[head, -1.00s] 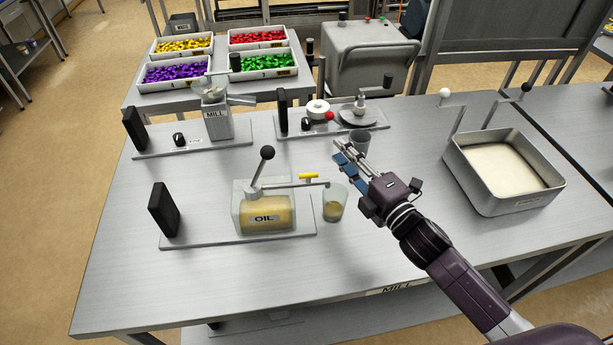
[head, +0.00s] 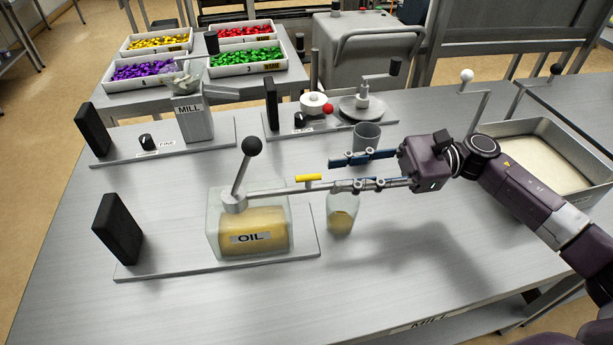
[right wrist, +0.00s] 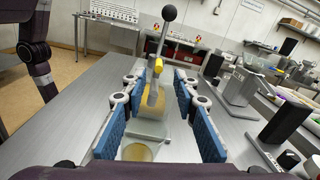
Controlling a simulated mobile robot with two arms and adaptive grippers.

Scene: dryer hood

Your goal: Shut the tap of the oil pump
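The oil pump (head: 250,225) is a clear tank of yellow oil on a grey plate, with a lever ending in a black ball (head: 252,147). Its tap has a yellow handle (head: 309,178) on top of the spout, lying roughly along it in the head view. A glass with some oil (head: 342,212) stands under the spout's end. My right gripper (head: 332,175) is open and empty, just right of the tap handle and above the glass. In the right wrist view the yellow handle (right wrist: 158,66) shows ahead between the blue fingers. My left gripper is not in view.
A mill (head: 194,118) and a plate with a red-knobbed device (head: 314,105) stand behind the pump. An empty grey cup (head: 367,136) stands behind the fingers. A metal tray (head: 530,130) is at the right. The table front is clear.

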